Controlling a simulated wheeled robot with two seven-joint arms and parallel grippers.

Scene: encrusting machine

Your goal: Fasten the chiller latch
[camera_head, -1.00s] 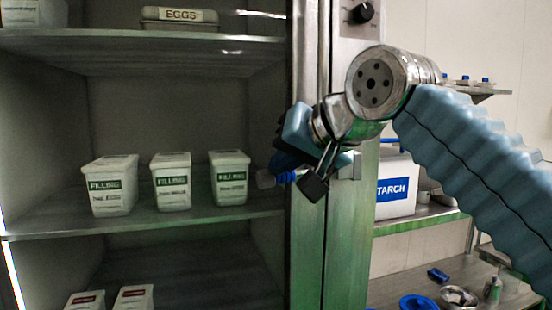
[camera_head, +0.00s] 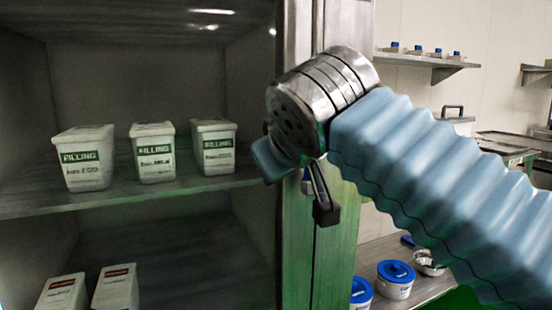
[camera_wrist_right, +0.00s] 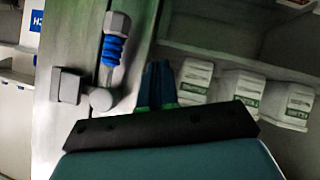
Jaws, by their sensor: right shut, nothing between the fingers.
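The chiller latch shows in the right wrist view: a lever with a ribbed blue grip (camera_wrist_right: 113,50) and a pale hexagonal end, a round pivot (camera_wrist_right: 102,98), and a square catch block (camera_wrist_right: 67,87) beside the pivot. The lever stands away from the block. My right gripper (camera_wrist_right: 158,85) is shut and empty, its fingertips just to the right of the lever with a small gap. In the head view my right gripper (camera_head: 268,160) is in front of the chiller frame (camera_head: 296,240), and my wrist hides most of the latch. My left gripper is not in view.
Filling tubs (camera_head: 155,152) stand on the chiller shelf (camera_head: 105,198) to the left, with red-labelled tubs (camera_head: 115,288) lower down. At the right, blue-lidded tubs (camera_head: 396,280) and a metal bowl (camera_head: 430,262) sit on a counter. A wall shelf (camera_head: 430,62) holds small bottles.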

